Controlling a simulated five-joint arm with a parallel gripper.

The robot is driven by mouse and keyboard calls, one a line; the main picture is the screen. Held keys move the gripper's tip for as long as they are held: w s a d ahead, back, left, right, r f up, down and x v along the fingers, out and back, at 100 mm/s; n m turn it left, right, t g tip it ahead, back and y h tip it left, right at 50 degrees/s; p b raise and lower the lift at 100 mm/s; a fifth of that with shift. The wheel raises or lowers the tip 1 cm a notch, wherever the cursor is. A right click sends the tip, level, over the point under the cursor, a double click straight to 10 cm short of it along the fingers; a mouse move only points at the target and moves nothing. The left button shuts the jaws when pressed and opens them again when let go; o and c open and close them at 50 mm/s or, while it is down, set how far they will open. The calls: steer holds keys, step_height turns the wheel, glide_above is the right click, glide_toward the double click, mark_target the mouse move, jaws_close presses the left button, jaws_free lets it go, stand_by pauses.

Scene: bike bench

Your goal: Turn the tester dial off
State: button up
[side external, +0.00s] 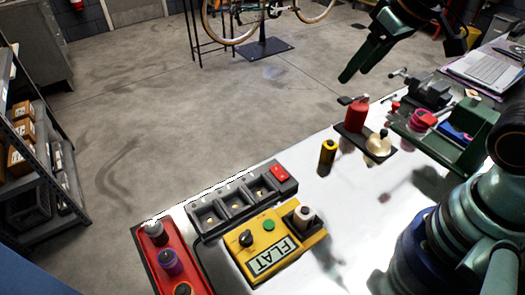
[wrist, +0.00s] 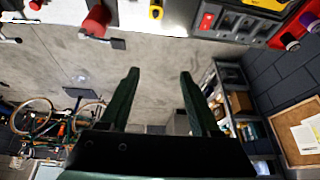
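The yellow tester (side external: 266,262) lies on the white bench at the lower middle of the side view. It has a black dial (side external: 246,238), a green button (side external: 268,225) and a display reading "FLAT". The dial's exact setting is too small to tell. A pale-topped cell (side external: 303,214) stands in the tester's dark holder. In the wrist view only a yellow edge of the tester (wrist: 268,4) shows at the top; the dial is out of view. My gripper (wrist: 157,73) is open and empty. In the side view my gripper (side external: 350,75) is raised, far up and right of the tester.
A grey charger (side external: 238,207) with a red switch (side external: 279,172) lies behind the tester. A red tray (side external: 185,272) with several capped items is left of it. Bare bench lies right of the tester.

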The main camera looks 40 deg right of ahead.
steer(key=w+a+f+n+g, duration=0.1)
steer(key=a+f+n+g, duration=0.15)
steer(key=a, duration=1.15)
steer(key=g+h, duration=0.1)
steer(key=g, duration=0.2)
glide_toward(245, 235)
steer(key=shift+n, duration=0.45)
steer(key=f, duration=0.9)
steer(key=shift+s+d+f, duration=0.1)
steer(key=shift+s+f, duration=0.05)
steer(key=shift+s, duration=0.05)
